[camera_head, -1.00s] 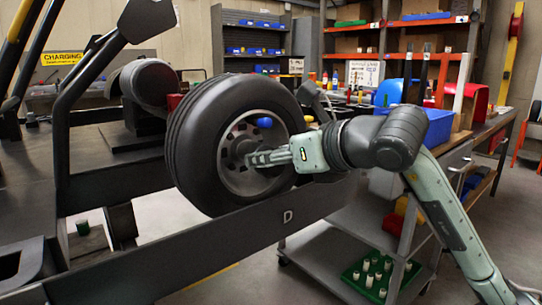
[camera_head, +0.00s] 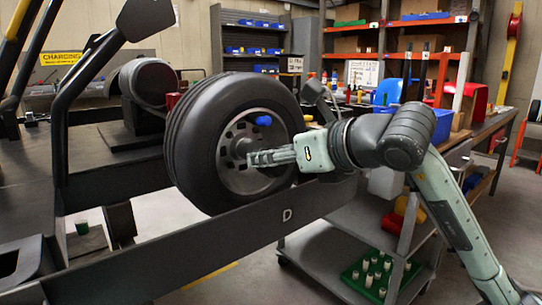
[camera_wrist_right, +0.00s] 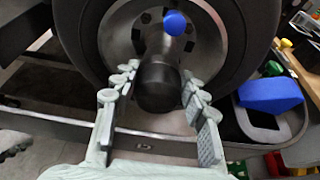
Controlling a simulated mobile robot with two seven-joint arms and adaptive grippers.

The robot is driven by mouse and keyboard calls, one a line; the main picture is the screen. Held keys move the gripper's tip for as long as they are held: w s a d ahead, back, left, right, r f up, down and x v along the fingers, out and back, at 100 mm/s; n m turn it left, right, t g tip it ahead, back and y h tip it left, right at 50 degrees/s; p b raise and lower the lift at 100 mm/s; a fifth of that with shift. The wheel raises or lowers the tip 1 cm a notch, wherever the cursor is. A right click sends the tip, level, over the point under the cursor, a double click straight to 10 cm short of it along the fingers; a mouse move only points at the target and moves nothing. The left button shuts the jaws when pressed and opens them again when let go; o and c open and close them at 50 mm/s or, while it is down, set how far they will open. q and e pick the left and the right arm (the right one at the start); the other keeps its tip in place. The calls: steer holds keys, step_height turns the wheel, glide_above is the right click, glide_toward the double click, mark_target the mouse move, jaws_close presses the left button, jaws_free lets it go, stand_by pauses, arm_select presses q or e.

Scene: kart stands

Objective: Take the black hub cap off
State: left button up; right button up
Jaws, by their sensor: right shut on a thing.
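The black hub cap (camera_wrist_right: 158,85) is a dark cylinder at the middle of the wheel in the right wrist view. In the head view it shows as a dark round piece (camera_head: 241,147), partly covered by my fingers. My right gripper (camera_wrist_right: 157,80) is shut on the cap, one finger on each side. It reaches in from the right in the head view (camera_head: 254,157). I cannot tell whether the cap is still touching the hub. The wheel (camera_head: 195,140) has a black tyre and a grey rim. My left gripper is not in view.
A blue knob-like piece (camera_head: 264,121) shows at the wheel's upper hub. A dark frame beam (camera_head: 240,235) marked D runs below the wheel. A grey cart (camera_head: 330,245) with a green tray (camera_head: 366,278) stands at the lower right. A workbench with bins lies behind my right arm.

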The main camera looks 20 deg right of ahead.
steer(key=shift+s+d+b, duration=0.3)
steer(key=shift+s, duration=0.5)
steer(key=shift+s+d+b, duration=0.25)
steer(key=shift+s+b, duration=0.05)
steer(key=shift+s, duration=0.45)
steer(key=shift+s+d+b, duration=0.3)
steer(key=shift+s, duration=0.5)
